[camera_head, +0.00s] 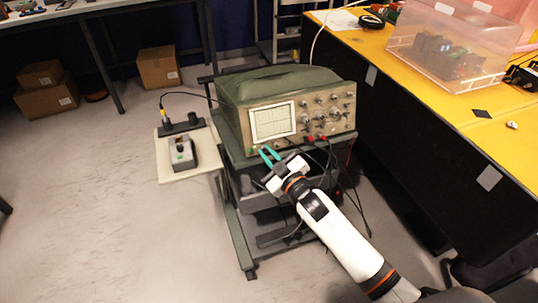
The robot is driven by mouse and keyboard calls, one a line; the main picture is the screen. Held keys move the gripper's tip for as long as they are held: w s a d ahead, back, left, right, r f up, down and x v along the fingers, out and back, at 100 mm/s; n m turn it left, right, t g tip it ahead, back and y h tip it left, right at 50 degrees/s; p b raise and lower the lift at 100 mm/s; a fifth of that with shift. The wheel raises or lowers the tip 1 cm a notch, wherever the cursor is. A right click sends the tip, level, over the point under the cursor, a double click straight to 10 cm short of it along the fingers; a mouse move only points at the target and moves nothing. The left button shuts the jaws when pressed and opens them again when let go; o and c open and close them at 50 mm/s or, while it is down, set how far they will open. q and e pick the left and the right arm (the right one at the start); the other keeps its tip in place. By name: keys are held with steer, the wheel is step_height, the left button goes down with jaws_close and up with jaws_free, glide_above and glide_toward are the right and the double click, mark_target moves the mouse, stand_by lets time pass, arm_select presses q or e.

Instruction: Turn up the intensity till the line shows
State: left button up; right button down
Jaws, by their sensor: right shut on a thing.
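The oscilloscope (297,110) stands on a dark cart, with a green cover over its top. Its pale screen (272,121) is at the left of the front panel and shows a fine grid; I cannot make out a bright line on it. My right gripper (267,153) reaches up from the lower right, with its green fingers at the panel's lower edge just below the screen. It is shut on a small knob there, which the fingers mostly hide; it appears to be the intensity knob. My left gripper is not in view.
More knobs (333,113) and red plugs (316,138) with hanging cables are right of the screen. A small side shelf (168,165) holds a grey box (183,152). A yellow bench (440,105) with a clear bin stands at the right.

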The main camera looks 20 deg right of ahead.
steer(key=shift+f+m, duration=0.1)
steer(key=shift+m, duration=0.4)
steer(key=c, duration=1.5)
jaws_free()
steer(key=shift+o, duration=0.2)
steer(key=shift+s, duration=0.15)
steer(key=v, duration=1.1)
steer(key=shift+s, duration=0.4)
